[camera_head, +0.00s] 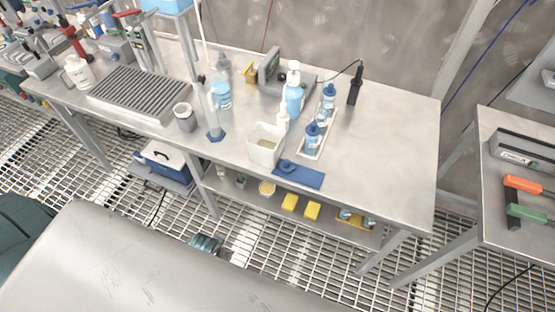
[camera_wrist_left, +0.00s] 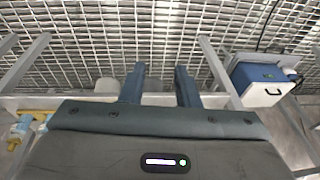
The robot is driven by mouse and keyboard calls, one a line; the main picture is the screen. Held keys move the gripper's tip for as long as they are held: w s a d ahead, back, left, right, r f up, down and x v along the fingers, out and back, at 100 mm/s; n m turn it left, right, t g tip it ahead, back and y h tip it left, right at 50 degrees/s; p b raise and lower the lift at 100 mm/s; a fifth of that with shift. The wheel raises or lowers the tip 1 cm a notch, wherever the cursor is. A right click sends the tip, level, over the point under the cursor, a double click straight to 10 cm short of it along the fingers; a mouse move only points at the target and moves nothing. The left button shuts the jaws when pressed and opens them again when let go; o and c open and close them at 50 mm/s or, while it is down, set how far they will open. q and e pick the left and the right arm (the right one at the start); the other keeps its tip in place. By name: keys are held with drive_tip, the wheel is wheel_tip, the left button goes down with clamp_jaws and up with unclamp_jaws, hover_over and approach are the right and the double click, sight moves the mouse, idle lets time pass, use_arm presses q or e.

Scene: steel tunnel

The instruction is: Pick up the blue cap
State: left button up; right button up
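A small round blue cap (camera_head: 284,166) appears to lie on the left part of a flat blue mat (camera_head: 305,178) at the front edge of the steel table (camera_head: 385,125). My left gripper (camera_wrist_left: 160,72) shows in the left wrist view. Its two dark fingers are apart with nothing between them, and the floor grating is behind. The cap is not visible in that wrist view. I cannot make out either gripper clearly in the head view.
A white square container (camera_head: 265,146) stands just behind the cap. A tray of blue bottles (camera_head: 313,138) and a pump bottle (camera_head: 293,97) are further back. The table's right part is clear. A lower shelf holds yellow items (camera_head: 312,210). A blue-and-white cooler (camera_wrist_left: 264,82) shows below.

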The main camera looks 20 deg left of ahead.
use_arm(q)
drive_tip(key=w+d+r+n+p, duration=0.1)
drive_tip(key=w+r+p, duration=0.2)
drive_tip(key=r, duration=0.8)
drive_tip(key=w+d+r+p, duration=0.1)
drive_tip(key=w+r+p, duration=0.15)
drive_tip(key=r, duration=0.75)
wheel_tip(320, 180, up, 9)
drive_tip(key=n+g+h+p, duration=0.1)
drive_tip(key=n+g, duration=0.2)
drive_tip(key=n, duration=0.2)
hover_over(287, 162)
drive_tip(key=f, duration=0.1)
drive_tip(key=f+p, duration=0.1)
drive_tip(key=f, duration=0.2)
drive_tip(key=shift+s+d+f, duration=0.1)
drive_tip(key=shift+s+f, duration=0.2)
drive_tip(key=shift+f, duration=0.1)
drive_tip(key=shift+w+f+p, duration=0.15)
drive_tip(key=shift+f+p, duration=0.3)
drive_tip(key=shift+p, duration=0.2)
drive_tip(key=f, duration=0.1)
drive_tip(key=f+p, duration=0.1)
drive_tip(key=f, duration=0.2)
drive_tip(key=shift+w+p, duration=0.25)
drive_tip(key=shift+p, duration=0.1)
drive_tip(key=shift+f, duration=0.25)
clamp_jaws()
